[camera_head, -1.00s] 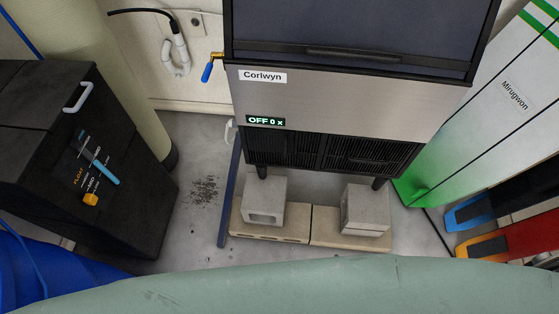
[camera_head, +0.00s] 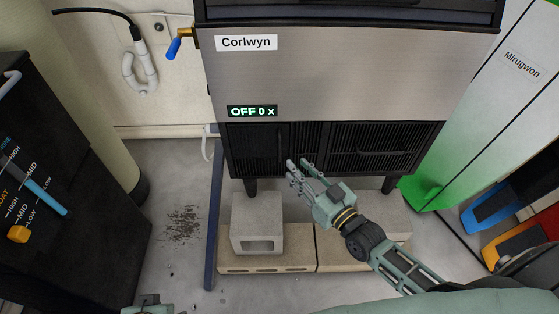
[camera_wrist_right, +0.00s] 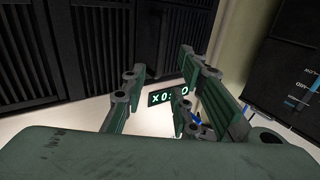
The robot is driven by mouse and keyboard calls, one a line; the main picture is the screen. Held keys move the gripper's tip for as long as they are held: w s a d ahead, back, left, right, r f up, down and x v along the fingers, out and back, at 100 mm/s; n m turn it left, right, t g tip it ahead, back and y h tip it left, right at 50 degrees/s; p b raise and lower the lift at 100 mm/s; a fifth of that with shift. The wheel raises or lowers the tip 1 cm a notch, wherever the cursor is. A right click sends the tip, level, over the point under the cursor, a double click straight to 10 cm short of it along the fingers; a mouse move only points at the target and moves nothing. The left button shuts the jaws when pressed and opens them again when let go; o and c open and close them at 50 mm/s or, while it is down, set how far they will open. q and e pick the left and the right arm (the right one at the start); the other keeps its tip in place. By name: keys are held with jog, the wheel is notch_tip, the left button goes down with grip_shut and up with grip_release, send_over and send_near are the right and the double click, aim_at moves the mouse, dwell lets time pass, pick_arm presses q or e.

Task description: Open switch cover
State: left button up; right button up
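The Corlwyn ice maker (camera_head: 330,80) has a lit display (camera_head: 252,111) reading "OFF 0 x". Below it is a black grille front (camera_head: 375,145) in sections; I cannot tell which part is the switch cover. My right gripper (camera_head: 298,172) is just in front of the grille's lower middle, fingers pointing up and left. In the right wrist view this gripper (camera_wrist_right: 160,82) has its fingers apart with nothing between them. The display (camera_wrist_right: 168,93) appears upside down beyond the fingers. A green part of my left arm or gripper (camera_head: 148,306) shows at the bottom edge.
A concrete block (camera_head: 257,222) stands on slabs (camera_head: 265,262) under the machine. A blue-handled valve (camera_head: 176,45) and white pipe (camera_head: 140,75) are at its left. A black cabinet (camera_head: 60,170) stands far left. Green-and-white boards (camera_head: 480,120) lean at right.

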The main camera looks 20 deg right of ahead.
pick_arm(q)
jog(key=shift+w+b+v, duration=0.2)
jog(key=shift+b+v, duration=0.4)
jog(key=shift+v, duration=2)
pick_arm(e)
jog(key=x, duration=0.7)
jog(key=shift+w, duration=0.25)
jog(key=shift+c, duration=0.7)
grip_shut()
